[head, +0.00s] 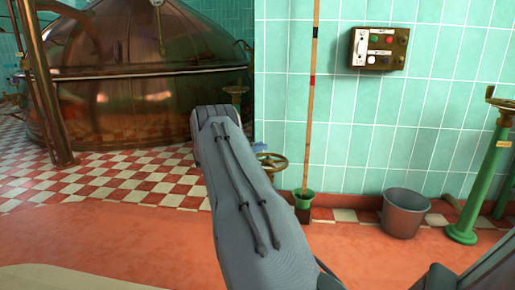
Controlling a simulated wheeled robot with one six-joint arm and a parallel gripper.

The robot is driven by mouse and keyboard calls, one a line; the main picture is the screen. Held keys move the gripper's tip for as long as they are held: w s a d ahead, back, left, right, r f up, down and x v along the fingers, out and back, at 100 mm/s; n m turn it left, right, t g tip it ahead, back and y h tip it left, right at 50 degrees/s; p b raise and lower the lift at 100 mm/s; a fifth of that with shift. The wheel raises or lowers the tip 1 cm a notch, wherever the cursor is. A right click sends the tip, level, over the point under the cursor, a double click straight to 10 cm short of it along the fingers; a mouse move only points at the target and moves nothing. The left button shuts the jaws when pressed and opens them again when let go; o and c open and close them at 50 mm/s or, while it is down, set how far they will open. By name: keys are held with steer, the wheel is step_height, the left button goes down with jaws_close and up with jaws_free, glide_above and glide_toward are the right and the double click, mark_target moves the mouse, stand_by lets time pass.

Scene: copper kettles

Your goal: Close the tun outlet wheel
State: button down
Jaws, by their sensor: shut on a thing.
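My arm crosses the middle of the head view, and its forearm hides whatever is behind it. My gripper cannot be made out. A brass handwheel (275,164) shows just right of my forearm, low in front of the tiled wall, partly covered by the arm. A smaller brass-coloured wheel or fitting (236,90) shows beside the copper vessel (130,105), above my arm's bend. I cannot read a label that tells which is the tun outlet wheel, nor whether my gripper touches either.
A wooden pole (311,90) stands in a small green holder (304,200) by the wall. A grey bucket (405,214) and a green valve pedestal (484,185) stand at right. A switch box (380,48) hangs on the wall.

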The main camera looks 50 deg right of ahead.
steer(key=shift+s+d+f, duration=0.25)
steer(key=shift+s+d, duration=0.05)
steer(key=shift+s, duration=0.4)
steer(key=c, duration=1.9)
jaws_free()
steer(key=o, duration=0.3)
steer(key=shift+s+d, duration=0.2)
steer(key=shift+o, duration=0.2)
steer(key=shift+w+a+r, duration=0.2)
steer(key=shift+w+a, duration=0.3)
steer(key=shift+w, duration=0.05)
steer(key=p+v, duration=0.2)
steer(key=v, duration=0.5)
steer(key=shift+a+p, duration=0.3)
steer(key=shift+p, duration=0.1)
steer(key=shift+w, duration=0.1)
